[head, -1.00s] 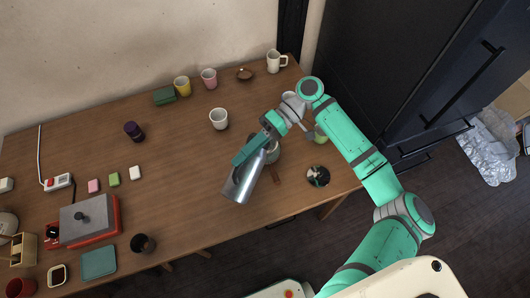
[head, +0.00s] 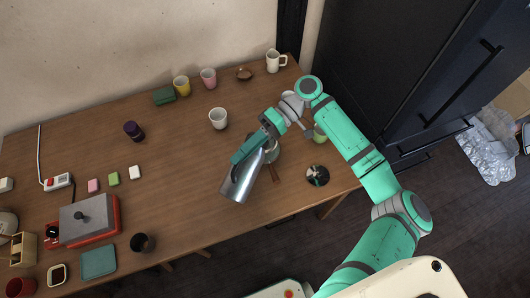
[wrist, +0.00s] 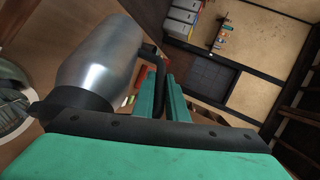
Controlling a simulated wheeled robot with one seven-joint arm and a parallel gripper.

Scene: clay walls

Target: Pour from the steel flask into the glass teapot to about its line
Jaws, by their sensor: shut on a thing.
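The steel flask (head: 241,180) is held in the air, tilted, over the right part of the table. My gripper (head: 243,153) is shut on its dark handle. In the wrist view the flask (wrist: 102,62) lies well over, its dark collar pointing down and left, with the gripper fingers (wrist: 163,92) at the handle. The glass teapot (head: 273,153) stands on the table just right of the flask, partly hidden by the flask and my arm. Part of the teapot (wrist: 12,108) shows at the wrist view's left edge. Its line and any liquid stream cannot be made out.
A white cup (head: 218,118) stands left of my gripper. Yellow and pink cups line the back.

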